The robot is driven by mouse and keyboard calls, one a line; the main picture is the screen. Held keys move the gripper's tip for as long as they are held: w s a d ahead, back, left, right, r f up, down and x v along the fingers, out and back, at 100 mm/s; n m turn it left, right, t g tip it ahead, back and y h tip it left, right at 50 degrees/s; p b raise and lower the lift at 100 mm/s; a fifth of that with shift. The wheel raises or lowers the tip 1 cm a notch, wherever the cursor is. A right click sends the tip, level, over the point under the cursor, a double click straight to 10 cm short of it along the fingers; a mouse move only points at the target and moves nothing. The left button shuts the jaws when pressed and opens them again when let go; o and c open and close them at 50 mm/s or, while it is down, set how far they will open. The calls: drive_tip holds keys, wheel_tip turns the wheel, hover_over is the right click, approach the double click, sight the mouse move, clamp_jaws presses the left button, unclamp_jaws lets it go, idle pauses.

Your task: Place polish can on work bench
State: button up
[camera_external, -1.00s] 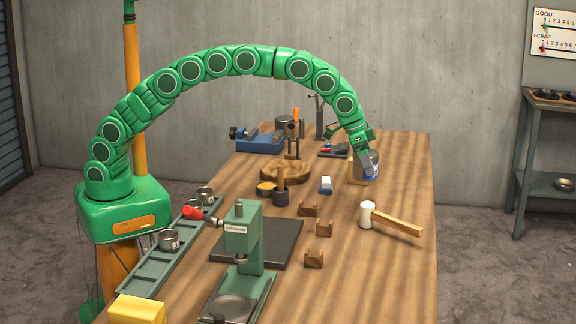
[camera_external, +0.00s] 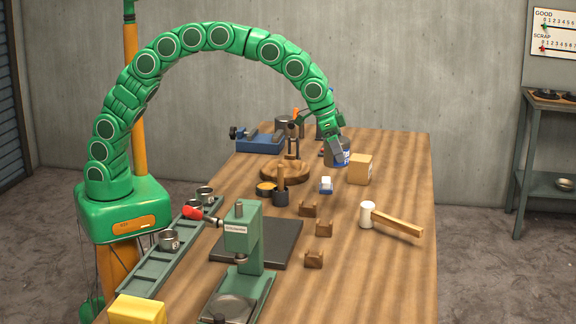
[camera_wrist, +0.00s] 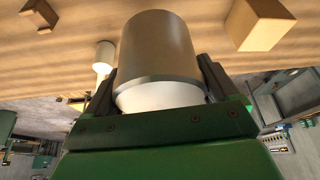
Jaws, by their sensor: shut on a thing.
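The polish can (camera_external: 344,158) is grey with a blue and white label. It is in my gripper (camera_external: 336,149), over the far part of the wooden work bench (camera_external: 385,285). In the wrist view the can (camera_wrist: 158,45) fills the space between the two dark fingers of my gripper (camera_wrist: 158,82), which are shut on it. The bench top (camera_wrist: 75,50) shows beyond the can. I cannot tell whether the can touches the bench or hangs just above it.
A wooden block (camera_external: 360,170) stands just right of the can. A mallet (camera_external: 392,219) lies nearer. The bench's right strip is clear.

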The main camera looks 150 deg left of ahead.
drive_tip(key=w+d+r+m, duration=0.1)
drive_tip(key=d+r, duration=0.1)
drive_tip(key=d, duration=0.7)
drive_tip(key=w+d+r+m, duration=0.1)
drive_tip(key=d, duration=0.9)
drive_tip(key=s+d+m+t+h, duration=0.1)
drive_tip(key=s+d, duration=0.3)
drive_tip(key=d, duration=0.5)
drive_tip(key=s+d, duration=0.4)
drive_tip(key=d, duration=0.4)
drive_tip(key=shift+w+a+f, duration=0.9)
drive_tip(key=shift+w+f, duration=0.8)
drive_tip(key=shift+w, duration=0.4)
drive_tip(key=shift+w+a+f, duration=0.85)
drive_tip(key=shift+w+f, duration=0.8)
drive_tip(key=shift+w, duration=0.45)
drive_tip(key=shift+w+a+f, duration=0.9)
drive_tip(key=shift+w+f, duration=0.8)
drive_tip(key=shift+w, duration=0.4)
drive_tip(key=shift+w+a+f, duration=0.1)
drive_tip(key=shift+w+f, duration=0.15)
drive_tip(key=shift+f, duration=1.55)
drive_tip(key=shift+f, duration=0.1)
drive_tip(key=o, duration=1)
